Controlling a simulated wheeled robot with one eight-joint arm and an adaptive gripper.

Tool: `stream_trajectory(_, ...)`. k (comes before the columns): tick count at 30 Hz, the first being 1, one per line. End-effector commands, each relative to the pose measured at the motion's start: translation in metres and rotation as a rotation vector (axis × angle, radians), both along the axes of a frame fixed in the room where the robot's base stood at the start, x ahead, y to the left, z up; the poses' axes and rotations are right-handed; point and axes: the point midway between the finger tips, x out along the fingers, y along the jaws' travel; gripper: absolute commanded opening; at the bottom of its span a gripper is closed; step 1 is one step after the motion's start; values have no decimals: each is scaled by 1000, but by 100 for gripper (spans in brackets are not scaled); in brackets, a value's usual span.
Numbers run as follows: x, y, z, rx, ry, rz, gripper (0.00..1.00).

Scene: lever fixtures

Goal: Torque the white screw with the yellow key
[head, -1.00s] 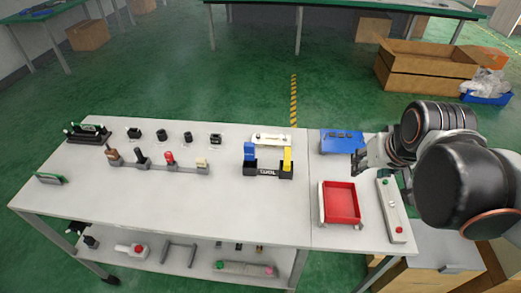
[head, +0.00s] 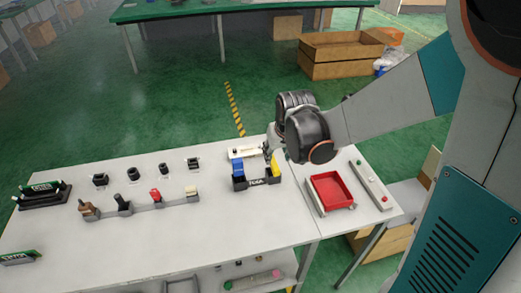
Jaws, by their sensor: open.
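The yellow key (head: 275,167) stands upright at the right end of a small black holder (head: 257,184). A blue key (head: 238,170) stands at its left end. A white plate (head: 240,152) with small dark parts lies just behind the holder; I cannot tell if the white screw is on it. My gripper (head: 270,150) is open, just above and behind the yellow key, close to its top. My arm's wrist hides part of it, and I cannot tell whether it touches the key.
A red tray (head: 331,192) and a white bar with coloured buttons (head: 371,184) lie to the right. A lever row (head: 140,203) with several knobs is on the left. Several small black fixtures (head: 133,174) stand behind it.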

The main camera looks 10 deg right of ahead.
Motion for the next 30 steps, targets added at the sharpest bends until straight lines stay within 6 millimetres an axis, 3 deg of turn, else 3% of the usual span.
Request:
stream_trajectory(3, 8, 0, -22, 0, 0, 0, 42)
stream_trajectory(14, 16, 1, -43, 0, 0, 0, 42)
stream_trajectory(22, 29, 2, -79, 0, 0, 0, 42)
stream_trajectory(30, 31, 1, -82, 0, 0, 0, 42)
